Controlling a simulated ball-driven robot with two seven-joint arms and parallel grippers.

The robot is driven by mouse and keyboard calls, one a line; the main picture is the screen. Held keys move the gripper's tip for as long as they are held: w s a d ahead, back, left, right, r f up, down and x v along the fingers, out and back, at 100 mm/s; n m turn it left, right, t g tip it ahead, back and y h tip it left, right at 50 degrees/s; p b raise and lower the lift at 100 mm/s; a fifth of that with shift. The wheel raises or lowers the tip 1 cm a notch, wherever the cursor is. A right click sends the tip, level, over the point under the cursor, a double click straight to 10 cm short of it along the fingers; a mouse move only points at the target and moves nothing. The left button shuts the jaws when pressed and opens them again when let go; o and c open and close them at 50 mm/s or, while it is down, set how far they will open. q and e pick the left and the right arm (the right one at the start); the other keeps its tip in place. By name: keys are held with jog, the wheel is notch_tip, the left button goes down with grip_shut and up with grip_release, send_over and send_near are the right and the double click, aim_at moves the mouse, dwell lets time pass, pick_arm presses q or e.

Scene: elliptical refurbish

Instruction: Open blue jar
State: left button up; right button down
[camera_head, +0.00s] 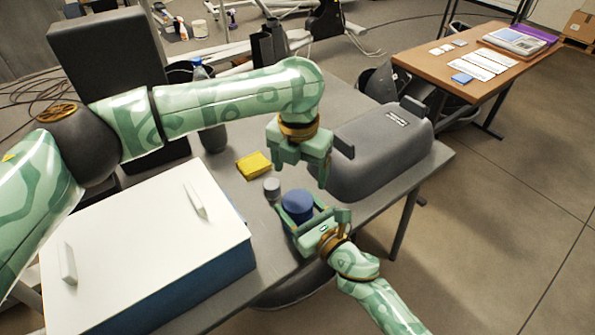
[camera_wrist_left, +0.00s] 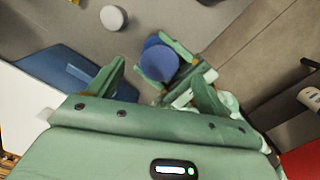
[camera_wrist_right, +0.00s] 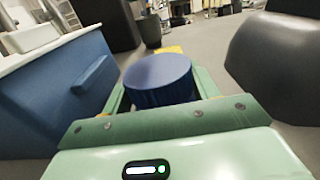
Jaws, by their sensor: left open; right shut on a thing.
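The blue jar (camera_head: 297,205) stands near the front of the grey table, its round blue lid facing up. It also shows in the left wrist view (camera_wrist_left: 159,62) and fills the middle of the right wrist view (camera_wrist_right: 158,80). My right gripper (camera_head: 306,217) is shut on the jar from the front right, one finger on each side. My left gripper (camera_head: 302,172) is open and empty above and behind the jar, pointing down; in its wrist view the jar lies beyond and between its fingers (camera_wrist_left: 160,85).
A small grey-white round container (camera_head: 272,188) stands left of the jar. A yellow sponge-like block (camera_head: 254,165) lies behind it. A large white-topped blue box (camera_head: 150,250) stands at left, and a grey case (camera_head: 375,145) at right.

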aim_at(297, 200)
pick_arm(q)
jog(key=shift+s+a+f+m+g, duration=0.1)
jog(key=shift+s+a+m+g, duration=0.15)
jog(key=shift+s, duration=0.2)
jog(key=shift+s+f, duration=0.2)
jog(key=shift+f, duration=0.1)
notch_tip(297, 200, down, 7)
jog(key=shift+f, duration=0.15)
jog(key=c, duration=1)
jog(key=o, duration=1.1)
